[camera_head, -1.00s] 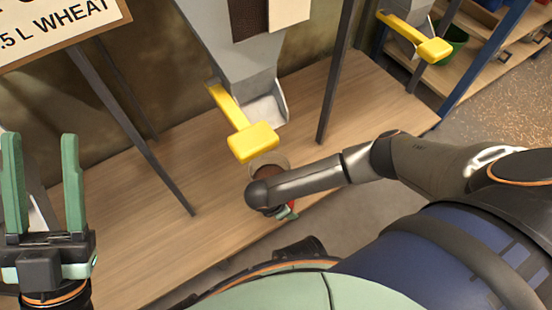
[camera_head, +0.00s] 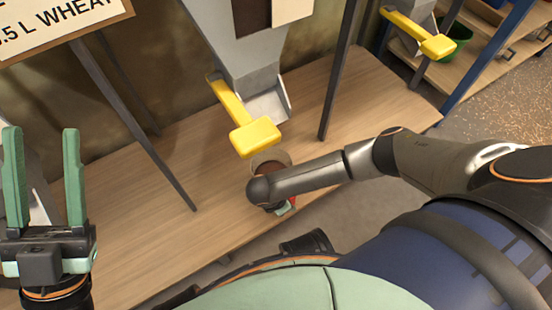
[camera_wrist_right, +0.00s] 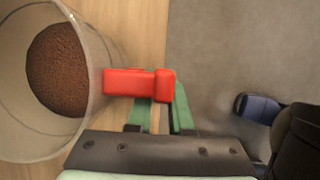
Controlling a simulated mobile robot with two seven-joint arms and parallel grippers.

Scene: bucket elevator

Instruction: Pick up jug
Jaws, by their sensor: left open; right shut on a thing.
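The jug is a clear round container with a red handle and brown grain inside. It stands under the yellow-handled chute in the head view (camera_head: 268,157), partly hidden by my right wrist. The wrist view shows its clear wall (camera_wrist_right: 98,50) and red handle at the left. My right gripper (camera_wrist_right: 157,115) is shut on the red handle, its green fingers on either side; in the head view it is mostly hidden by my arm. My left gripper (camera_head: 42,190) is open and empty at the left, fingers pointing up, away from the jug.
A grey chute (camera_head: 262,90) with a yellow lever (camera_head: 253,137) hangs just above the jug. Dark metal posts (camera_head: 335,85) stand on the wooden bench (camera_head: 165,238) on both sides. A wheat sign (camera_head: 60,22) is at upper left. A green bucket (camera_head: 460,32) sits on shelving at right.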

